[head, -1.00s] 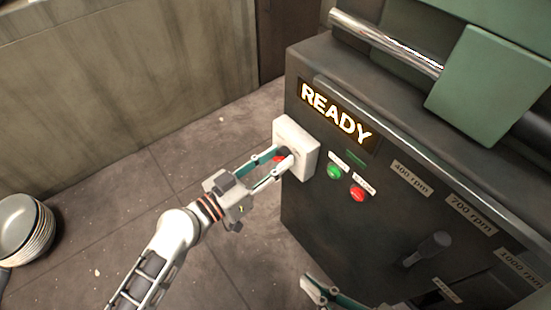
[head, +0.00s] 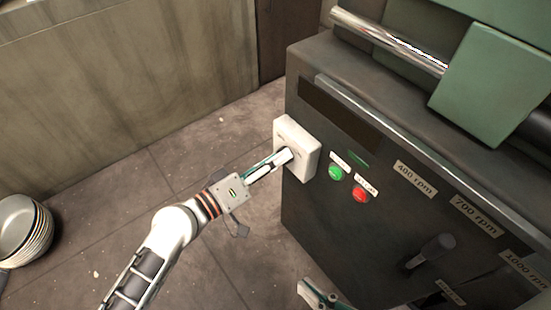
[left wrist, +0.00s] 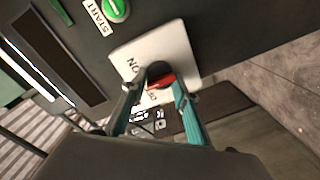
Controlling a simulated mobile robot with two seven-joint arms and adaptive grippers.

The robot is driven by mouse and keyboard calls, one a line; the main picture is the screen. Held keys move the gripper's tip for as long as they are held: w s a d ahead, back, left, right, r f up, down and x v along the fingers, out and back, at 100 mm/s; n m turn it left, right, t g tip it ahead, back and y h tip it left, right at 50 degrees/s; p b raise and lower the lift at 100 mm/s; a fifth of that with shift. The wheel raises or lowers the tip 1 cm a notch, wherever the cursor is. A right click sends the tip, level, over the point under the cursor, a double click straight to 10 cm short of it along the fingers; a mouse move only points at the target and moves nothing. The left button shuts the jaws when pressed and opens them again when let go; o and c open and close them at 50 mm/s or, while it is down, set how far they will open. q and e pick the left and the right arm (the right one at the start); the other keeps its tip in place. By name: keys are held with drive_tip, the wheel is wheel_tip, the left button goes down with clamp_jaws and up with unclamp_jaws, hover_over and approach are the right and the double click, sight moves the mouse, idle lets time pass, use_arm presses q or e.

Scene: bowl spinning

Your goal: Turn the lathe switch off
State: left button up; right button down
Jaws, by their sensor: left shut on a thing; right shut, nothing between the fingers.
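The lathe switch is a red knob (left wrist: 161,81) on a white plate (head: 306,148) on the lathe's front. In the left wrist view the plate (left wrist: 178,42) carries an "ON" label and a partly covered label near the knob. My left gripper (head: 288,157) is at the plate, and in the left wrist view its fingers (left wrist: 156,92) are shut on the knob. The knob is mostly hidden by the fingers in the head view. The display panel (head: 340,112) is dark. My right gripper (head: 318,295) is shut and empty at the bottom edge, partly cut off.
Right of the plate are a green start button (head: 336,173) and a red button (head: 360,195). A speed lever (head: 431,250) sticks out among rpm labels. Stacked bowls (head: 24,232) stand at the far left. The floor between is clear.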

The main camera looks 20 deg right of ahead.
use_arm(q)
drive_tip(key=n+g, duration=0.1)
drive_tip(key=n, duration=0.7)
drive_tip(key=shift+w+n+p, duration=0.1)
drive_tip(key=shift+n+p, duration=0.2)
idle(0.6)
drive_tip(key=o, duration=1.1)
drive_tip(key=v, duration=1.2)
drive_tip(key=shift+f, duration=0.1)
